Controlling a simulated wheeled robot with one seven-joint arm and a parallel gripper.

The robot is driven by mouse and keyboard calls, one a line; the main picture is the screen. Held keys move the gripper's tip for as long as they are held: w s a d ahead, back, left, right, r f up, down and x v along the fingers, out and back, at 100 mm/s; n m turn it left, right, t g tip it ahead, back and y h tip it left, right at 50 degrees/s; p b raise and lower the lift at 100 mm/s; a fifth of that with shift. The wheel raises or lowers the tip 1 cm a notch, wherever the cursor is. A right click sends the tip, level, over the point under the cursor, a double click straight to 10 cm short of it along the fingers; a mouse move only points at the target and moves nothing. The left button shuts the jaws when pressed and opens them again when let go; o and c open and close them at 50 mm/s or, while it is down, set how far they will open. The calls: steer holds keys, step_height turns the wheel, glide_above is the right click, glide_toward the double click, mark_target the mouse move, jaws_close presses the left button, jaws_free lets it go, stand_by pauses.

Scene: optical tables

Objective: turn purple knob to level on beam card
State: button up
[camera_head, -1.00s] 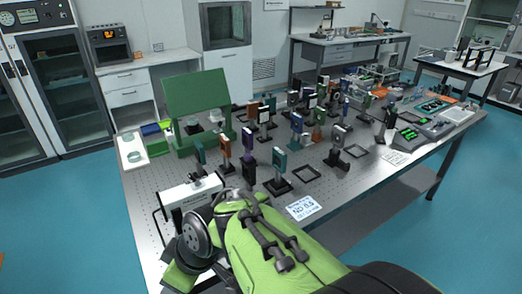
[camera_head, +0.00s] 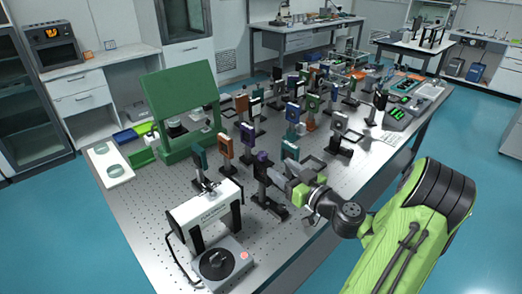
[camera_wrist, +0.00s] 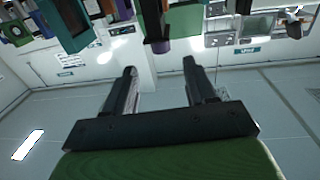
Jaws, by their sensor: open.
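A purple knob (camera_wrist: 160,46) shows in the wrist view on a dark mount with a green part, just beyond my open fingers and between their lines. My gripper (camera_wrist: 160,68) is open and empty, with a visible gap before the knob. In the head view, my gripper (camera_head: 272,174) is close to the right side of a post with a purple-topped mount (camera_head: 262,158); the fingertips are small and partly hidden there. A large green panel (camera_head: 180,90) stands in a green frame behind; I cannot tell whether it is the beam card.
A white laser box (camera_head: 208,212) and a dial controller (camera_head: 222,264) stand at the table's near left. An orange mount (camera_head: 225,146) and a teal mount (camera_head: 290,151) flank the purple one. Several more posts crowd behind.

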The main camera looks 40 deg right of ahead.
mark_target(259, 153)
steer(key=w, duration=0.3)
steer(key=w+p, duration=0.1)
steer(key=w, duration=0.3)
steer(key=w+p, duration=0.1)
steer(key=w, duration=0.3)
steer(key=shift+a, duration=0.4)
steer(key=shift+s, duration=0.1)
steer(key=c, duration=1)
steer(key=shift+o, duration=0.2)
steer(key=shift+f+h+b, duration=0.1)
steer(key=shift+h+b, duration=0.2)
steer(key=shift+b, duration=0.05)
